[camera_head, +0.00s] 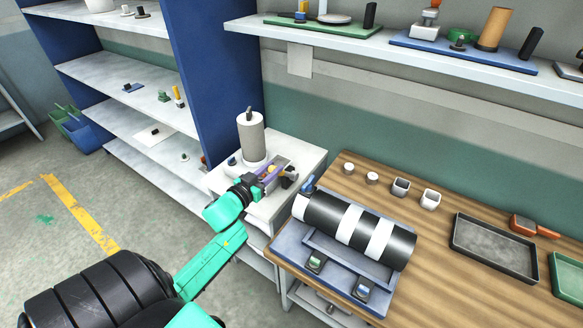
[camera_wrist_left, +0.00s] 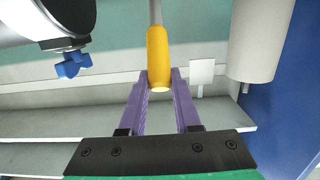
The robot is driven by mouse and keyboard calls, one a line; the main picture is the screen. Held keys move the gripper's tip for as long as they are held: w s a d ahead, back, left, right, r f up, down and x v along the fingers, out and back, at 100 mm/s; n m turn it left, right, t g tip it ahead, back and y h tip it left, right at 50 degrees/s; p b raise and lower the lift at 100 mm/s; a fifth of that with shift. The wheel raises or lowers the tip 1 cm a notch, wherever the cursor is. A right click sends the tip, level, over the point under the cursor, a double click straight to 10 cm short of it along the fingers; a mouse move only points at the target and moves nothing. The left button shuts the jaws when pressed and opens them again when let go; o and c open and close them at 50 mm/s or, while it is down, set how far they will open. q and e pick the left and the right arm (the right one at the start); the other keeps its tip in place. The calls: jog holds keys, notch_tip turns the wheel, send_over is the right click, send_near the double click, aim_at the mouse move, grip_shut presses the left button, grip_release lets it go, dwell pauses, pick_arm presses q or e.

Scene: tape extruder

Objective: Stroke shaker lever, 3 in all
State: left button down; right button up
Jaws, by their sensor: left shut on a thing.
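The lever shows best in the left wrist view as a yellow grip (camera_wrist_left: 158,62) on a grey rod (camera_wrist_left: 155,12) that runs out of the top of the picture. My left gripper (camera_wrist_left: 159,84) has its two purple fingers shut on the lower end of this grip, one on each side. The lever's pivot is hidden. My right gripper is not in view.
A grey cylinder (camera_head: 251,134) stands on the white table (camera_head: 306,150) just behind my gripper. A black roller with white bands (camera_head: 330,218) lies on a blue-grey tray on the bench, close to the right. A blue shelf panel (camera_head: 207,75) rises to the left.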

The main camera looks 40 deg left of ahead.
pick_arm(q)
jog(key=shift+s+f+b, duration=0.75)
jog(key=shift+s+f, duration=0.7)
jog(key=shift+f, duration=0.45)
jog(key=shift+w+r+p, duration=0.85)
jog(key=shift+w+r, duration=0.05)
jog(key=shift+r, duration=0.25)
jog(key=shift+w+r+p, duration=0.8)
jog(key=shift+w+r, duration=0.1)
jog(key=shift+r, duration=0.25)
jog(key=shift+w, duration=0.25)
jog(key=shift+r, duration=0.1)
